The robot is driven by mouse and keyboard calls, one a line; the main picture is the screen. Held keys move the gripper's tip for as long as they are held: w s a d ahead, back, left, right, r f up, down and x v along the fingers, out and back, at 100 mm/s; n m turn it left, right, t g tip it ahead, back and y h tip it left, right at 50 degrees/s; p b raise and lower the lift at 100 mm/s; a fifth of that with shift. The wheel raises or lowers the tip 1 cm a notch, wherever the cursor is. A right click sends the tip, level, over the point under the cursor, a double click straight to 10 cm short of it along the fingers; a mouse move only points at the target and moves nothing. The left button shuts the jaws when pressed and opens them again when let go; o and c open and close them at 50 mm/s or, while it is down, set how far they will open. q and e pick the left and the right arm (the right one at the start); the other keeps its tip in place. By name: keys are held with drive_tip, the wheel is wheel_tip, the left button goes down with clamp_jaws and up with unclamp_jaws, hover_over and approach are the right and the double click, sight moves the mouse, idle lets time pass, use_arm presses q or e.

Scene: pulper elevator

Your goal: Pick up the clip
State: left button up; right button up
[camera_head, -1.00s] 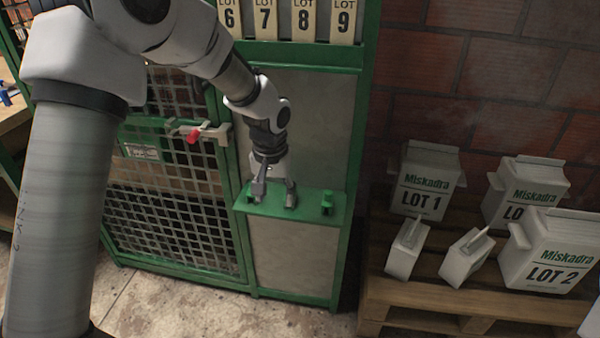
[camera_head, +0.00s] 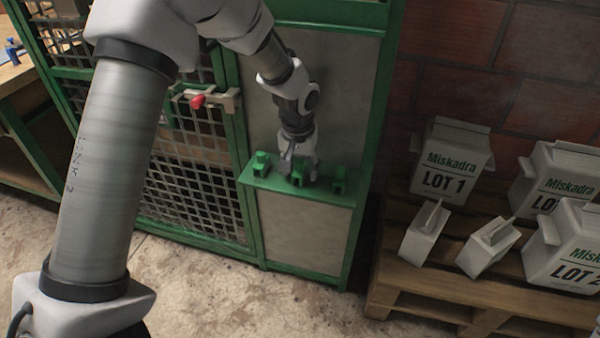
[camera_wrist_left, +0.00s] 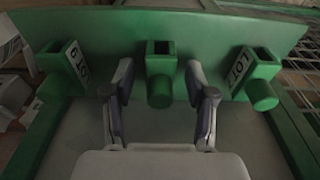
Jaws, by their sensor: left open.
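Three green clips stand in a row on a green ledge (camera_head: 325,199) of the cabinet: a left one (camera_head: 261,164), a middle one (camera_head: 297,177) and a right one (camera_head: 340,180). My left gripper (camera_head: 300,165) points down at the middle clip. In the left wrist view my left gripper (camera_wrist_left: 158,68) is open, its fingers on either side of the middle clip (camera_wrist_left: 160,78), with gaps showing. The outer clips there, one at left (camera_wrist_left: 62,62) and one at right (camera_wrist_left: 256,72), carry white LOT labels. My right gripper is not in view.
A mesh door (camera_head: 195,165) with a red-knobbed latch (camera_head: 198,101) is left of the ledge. At right, a wooden pallet (camera_head: 440,290) holds several white Miskadra packages, including LOT 1 (camera_head: 449,160) and LOT 2 (camera_head: 570,250). Brick wall stands behind.

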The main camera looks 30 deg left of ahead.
use_arm(q)
drive_tip(key=shift+r, duration=0.1)
drive_tip(key=c, duration=1)
drive_tip(key=shift+c, duration=0.2)
